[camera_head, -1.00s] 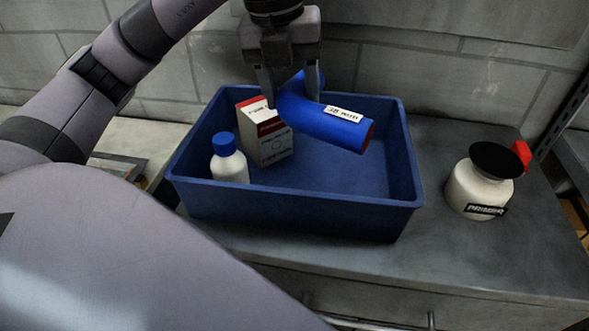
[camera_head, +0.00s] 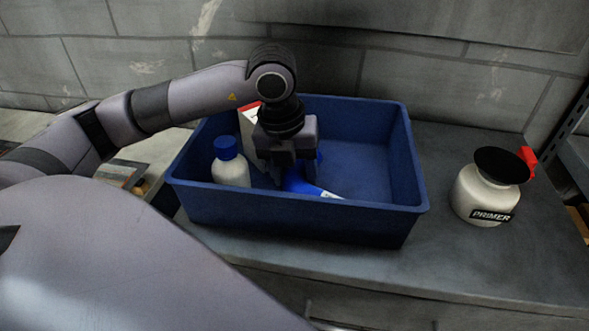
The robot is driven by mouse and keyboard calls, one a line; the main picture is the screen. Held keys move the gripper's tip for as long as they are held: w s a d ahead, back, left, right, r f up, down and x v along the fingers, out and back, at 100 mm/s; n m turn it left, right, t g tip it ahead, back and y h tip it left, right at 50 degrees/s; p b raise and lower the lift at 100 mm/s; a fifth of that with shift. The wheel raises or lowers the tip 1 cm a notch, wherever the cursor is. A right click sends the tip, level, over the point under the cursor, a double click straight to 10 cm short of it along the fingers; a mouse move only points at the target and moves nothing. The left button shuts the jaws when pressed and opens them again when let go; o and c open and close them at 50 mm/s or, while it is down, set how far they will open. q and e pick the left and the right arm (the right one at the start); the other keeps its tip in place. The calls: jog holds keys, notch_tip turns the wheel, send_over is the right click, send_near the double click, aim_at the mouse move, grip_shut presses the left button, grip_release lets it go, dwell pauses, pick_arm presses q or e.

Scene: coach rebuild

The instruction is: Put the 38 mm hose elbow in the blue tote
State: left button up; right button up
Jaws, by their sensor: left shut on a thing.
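The blue hose elbow (camera_head: 303,184) is down inside the blue tote (camera_head: 310,219), in its middle near the front wall. Part of its white label shows; the rest is hidden by my gripper and the tote's front wall. My left gripper (camera_head: 292,185) reaches down into the tote and is shut on the elbow. Whether the elbow touches the tote floor cannot be told. My right gripper is not in view.
In the tote's left part stand a white bottle with a blue cap (camera_head: 230,168) and a red and white box (camera_head: 248,124), partly hidden by my arm. The tote's right part is clear. A primer pot (camera_head: 482,193) stands right of the tote.

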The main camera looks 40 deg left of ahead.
pick_arm(q)
jog(key=shift+f, duration=0.1)
jog(key=o, duration=1.2)
jog(key=shift+c, duration=0.2)
notch_tip(320, 180, up, 12)
jog(key=s, duration=0.1)
jog(key=shift+s+a, duration=0.4)
jog(key=shift+a, duration=0.05)
